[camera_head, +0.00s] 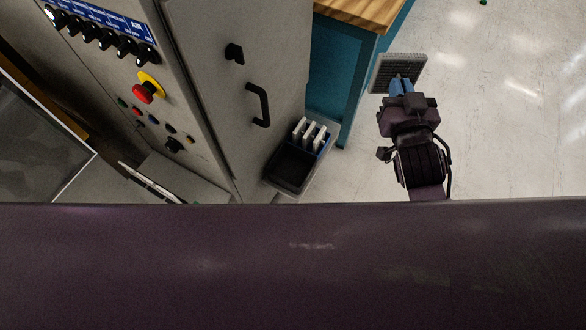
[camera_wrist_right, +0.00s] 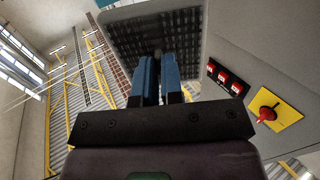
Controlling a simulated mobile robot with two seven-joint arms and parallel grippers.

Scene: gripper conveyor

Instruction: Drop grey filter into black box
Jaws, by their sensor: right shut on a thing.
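A flat grey filter (camera_head: 397,68) with a dark mesh face is held in the blue fingertips of my right gripper (camera_head: 402,86), out over the floor to the right of the blue workbench. In the right wrist view the filter (camera_wrist_right: 156,40) fills the top middle, and the right gripper (camera_wrist_right: 160,80) is shut on its near edge. A black box (camera_head: 290,168) stands at the foot of the grey cabinet, below and left of the gripper. The gripper is well apart from the box. My left gripper is not in view.
White-topped items (camera_head: 311,132) stand in a blue holder beside the box. The grey cabinet (camera_head: 235,90) with black handles and a workbench (camera_head: 362,12) with a wooden top stand left of the gripper. The floor (camera_head: 500,120) at right is clear. My own dark body covers the lower picture.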

